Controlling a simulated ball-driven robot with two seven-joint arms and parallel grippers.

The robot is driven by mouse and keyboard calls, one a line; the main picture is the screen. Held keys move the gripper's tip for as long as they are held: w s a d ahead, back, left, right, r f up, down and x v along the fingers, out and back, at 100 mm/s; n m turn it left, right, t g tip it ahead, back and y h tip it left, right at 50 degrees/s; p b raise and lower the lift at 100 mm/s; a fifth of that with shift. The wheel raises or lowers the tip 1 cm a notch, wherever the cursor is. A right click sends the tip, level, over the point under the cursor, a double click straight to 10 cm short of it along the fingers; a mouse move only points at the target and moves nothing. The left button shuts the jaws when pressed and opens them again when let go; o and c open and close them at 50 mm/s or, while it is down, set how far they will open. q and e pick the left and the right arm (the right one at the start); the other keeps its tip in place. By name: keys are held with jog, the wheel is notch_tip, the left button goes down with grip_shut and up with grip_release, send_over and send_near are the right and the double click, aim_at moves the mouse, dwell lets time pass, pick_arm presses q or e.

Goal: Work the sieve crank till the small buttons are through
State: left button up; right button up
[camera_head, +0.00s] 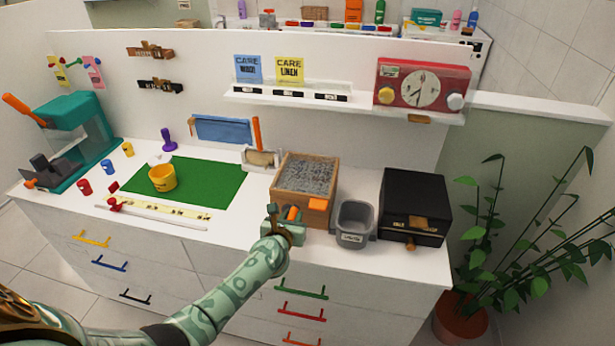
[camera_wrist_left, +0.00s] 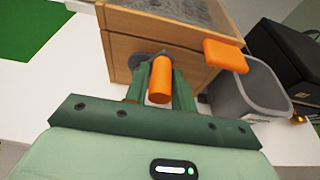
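The sieve (camera_head: 283,205) is a wooden box on the white counter, with a speckled grey mass (camera_head: 309,172) in its open top. Single buttons cannot be made out. The crank's orange handle (camera_wrist_left: 160,80) sticks out of the front face from a dark round hub. My left gripper (camera_head: 285,226) is at that front face, its green fingers (camera_wrist_left: 160,88) on both sides of the handle and close against it. An orange block (camera_wrist_left: 225,55) sits at the box's upper right front corner. My right gripper is not in view.
A grey bin (camera_head: 344,234) stands right of the sieve, with a black box (camera_head: 400,200) beyond it. Left are a green mat (camera_head: 215,185), a yellow cup (camera_head: 162,178) and a teal machine (camera_head: 75,118). A shelf (camera_head: 270,97) runs behind. A plant stands right.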

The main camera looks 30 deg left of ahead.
pick_arm(q)
jog(key=shift+a, duration=0.2)
jog(key=a, duration=0.2)
jog(key=s+a, duration=0.1)
jog(key=a, duration=0.1)
jog(key=shift+s+a+p, duration=0.15)
jog(key=shift+a+p, duration=0.15)
jog(key=shift+a, duration=0.1)
jog(key=shift+d+r, duration=0.1)
jog(key=shift+d, duration=0.05)
